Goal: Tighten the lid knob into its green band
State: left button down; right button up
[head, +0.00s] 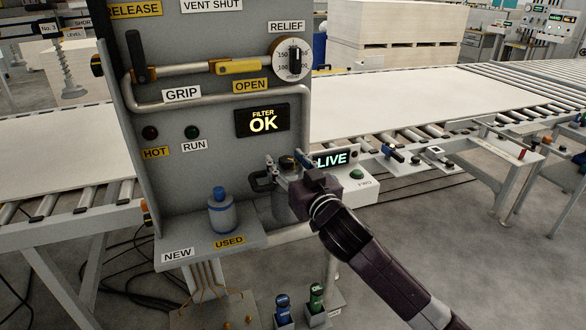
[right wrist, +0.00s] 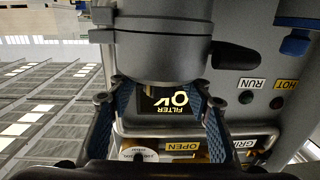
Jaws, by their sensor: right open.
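A grey filter canister (head: 283,203) stands against the panel, right of the small shelf, with a dark loop handle on its left. A small dark knob with a yellowish mark (head: 287,162) shows on its top. My right gripper (head: 290,167) is at the canister's top, its fingertips on either side of the knob. In the right wrist view my right gripper (right wrist: 157,84) is open, with the canister's round grey lid end (right wrist: 160,66) between or just beyond the fingertips. I cannot tell whether they touch it. I cannot make out a green band. My left gripper is out of view.
The shelf (head: 205,242) holds a blue-capped grey bottle (head: 221,212) near the NEW and USED labels. The panel (head: 215,120) stands close behind, with a FILTER OK display (head: 262,121). A LIVE display box (head: 350,185) is close on the right.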

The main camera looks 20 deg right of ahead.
jog(key=s+d, duration=0.1)
jog(key=s, duration=1)
jog(key=shift+s, duration=0.4)
